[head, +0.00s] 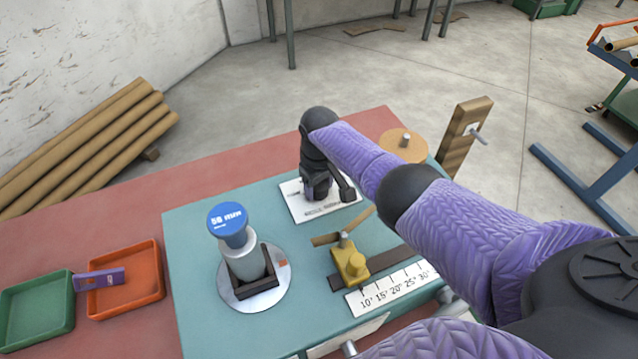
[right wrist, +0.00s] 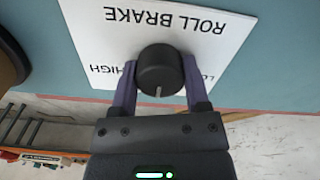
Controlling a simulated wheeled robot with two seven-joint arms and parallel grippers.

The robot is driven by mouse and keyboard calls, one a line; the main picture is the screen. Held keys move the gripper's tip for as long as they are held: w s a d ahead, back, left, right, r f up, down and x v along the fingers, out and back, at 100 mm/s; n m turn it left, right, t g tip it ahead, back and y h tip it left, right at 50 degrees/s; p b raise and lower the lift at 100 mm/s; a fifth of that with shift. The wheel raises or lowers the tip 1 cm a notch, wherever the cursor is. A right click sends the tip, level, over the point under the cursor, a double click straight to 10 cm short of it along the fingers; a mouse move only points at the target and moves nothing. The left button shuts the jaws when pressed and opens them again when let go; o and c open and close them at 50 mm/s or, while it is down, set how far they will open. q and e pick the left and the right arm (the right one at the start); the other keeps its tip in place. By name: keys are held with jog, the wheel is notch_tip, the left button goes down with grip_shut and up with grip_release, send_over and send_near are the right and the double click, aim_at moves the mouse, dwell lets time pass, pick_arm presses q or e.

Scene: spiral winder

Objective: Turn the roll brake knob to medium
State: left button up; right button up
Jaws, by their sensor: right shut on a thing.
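The roll brake knob (right wrist: 160,70) is a dark round knob with a short white pointer line. It stands on a white plate (right wrist: 85,30) printed ROLL BRAKE, upside down in the right wrist view. My right gripper (right wrist: 160,85) is shut on the knob, one purple finger on each side. The pointer line faces down in that view, between HIGH on the left and the partly covered label starting LO on the right. Any label between them is hidden by the gripper. In the head view my right gripper (head: 318,192) covers the knob above the plate (head: 298,212). My left gripper is not in view.
A blue-capped cylinder (head: 232,222) stands on a round disc at the left. A yellow slider (head: 351,264) sits by an angle scale (head: 385,292). Green (head: 38,310) and orange (head: 125,300) trays lie farther left. A wooden post (head: 465,130) stands behind my right arm.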

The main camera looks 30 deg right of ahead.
jog(key=shift+w, duration=0.1)
jog(key=o, duration=1.1)
jog(key=shift+o, duration=0.9)
notch_tip(320, 180, up, 9)
jog(key=p, duration=0.4)
jog(key=shift+r, duration=0.5)
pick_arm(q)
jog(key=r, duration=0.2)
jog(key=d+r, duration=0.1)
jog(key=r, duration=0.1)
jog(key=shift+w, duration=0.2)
